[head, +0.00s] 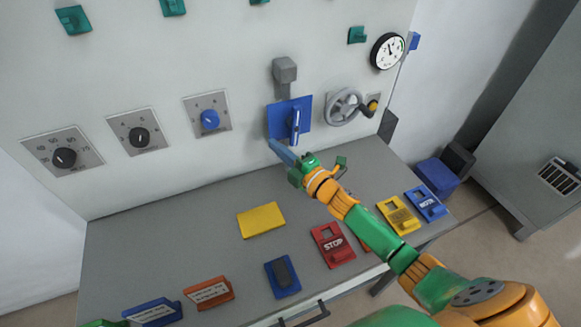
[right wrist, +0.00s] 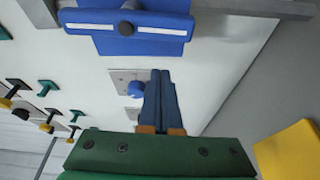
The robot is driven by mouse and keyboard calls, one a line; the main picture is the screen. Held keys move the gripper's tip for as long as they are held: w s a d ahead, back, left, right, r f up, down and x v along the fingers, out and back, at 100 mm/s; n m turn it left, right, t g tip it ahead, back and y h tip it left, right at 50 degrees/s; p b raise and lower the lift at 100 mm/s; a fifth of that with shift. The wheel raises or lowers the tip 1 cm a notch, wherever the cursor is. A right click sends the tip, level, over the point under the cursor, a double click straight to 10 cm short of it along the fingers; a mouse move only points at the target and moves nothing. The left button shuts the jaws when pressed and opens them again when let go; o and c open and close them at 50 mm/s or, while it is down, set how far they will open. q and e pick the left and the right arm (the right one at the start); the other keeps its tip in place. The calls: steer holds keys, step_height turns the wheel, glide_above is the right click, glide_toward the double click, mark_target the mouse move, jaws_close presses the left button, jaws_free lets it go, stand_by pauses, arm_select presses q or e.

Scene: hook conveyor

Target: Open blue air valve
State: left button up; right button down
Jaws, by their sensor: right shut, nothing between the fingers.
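The blue air valve (head: 289,120) is a blue plate on the white panel, below a grey block and pipe. Its blue handle (head: 296,125) has a pale edge and stands roughly upright in the head view. The plate (right wrist: 110,43) and handle also show at the top of the right wrist view. My right gripper (head: 272,145) is shut and empty, its blue fingers just below the plate's lower left corner. In the right wrist view the fingertips (right wrist: 161,73) end short of the plate. Whether they touch it, I cannot tell. My left gripper is not in view.
A grey handwheel (head: 344,106) and a gauge (head: 387,51) are right of the valve. Dials, one with a blue knob (head: 210,119), are to its left. The grey shelf (head: 180,225) below holds a yellow plate (head: 260,220), a red STOP piece (head: 332,244) and several signs.

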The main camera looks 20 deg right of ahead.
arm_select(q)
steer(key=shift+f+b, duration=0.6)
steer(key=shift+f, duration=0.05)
arm_select(e)
steer(key=v, duration=0.9)
steer(key=shift+s, duration=0.4)
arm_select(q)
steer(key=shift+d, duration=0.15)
arm_select(e)
steer(key=shift+d, duration=0.25)
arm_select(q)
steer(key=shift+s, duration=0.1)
arm_select(e)
steer(key=shift+a, duration=0.1)
